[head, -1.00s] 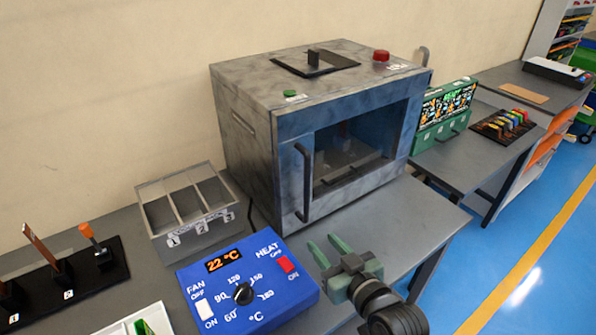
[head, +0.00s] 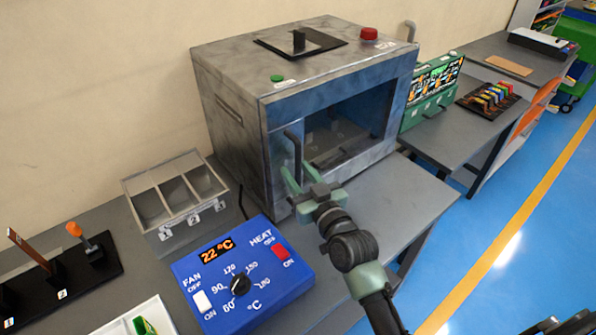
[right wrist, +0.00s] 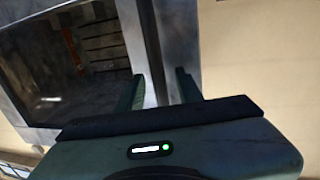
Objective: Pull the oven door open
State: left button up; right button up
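The grey metal oven (head: 235,130) stands on the bench with its blue-framed front door (head: 345,120) shut. The door's dark vertical handle (head: 296,150) is at the door's left side. My right gripper (head: 291,180) is at the handle's lower end, its two green fingers spread apart. In the right wrist view the fingers of my right gripper (right wrist: 160,88) are apart in front of the door's frame (right wrist: 157,35), with the dark window (right wrist: 75,60) to the left. I cannot tell whether the fingers touch the handle. My left gripper is not in view.
A blue control box (head: 240,275) reading 22 °C sits in front of the oven, left of my right arm. A grey three-part bin (head: 175,200) stands to its left. The bench right of the oven front (head: 400,200) is clear.

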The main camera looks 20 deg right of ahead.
jog(key=shift+s, duration=0.1)
grip_shut()
dwell(1.2)
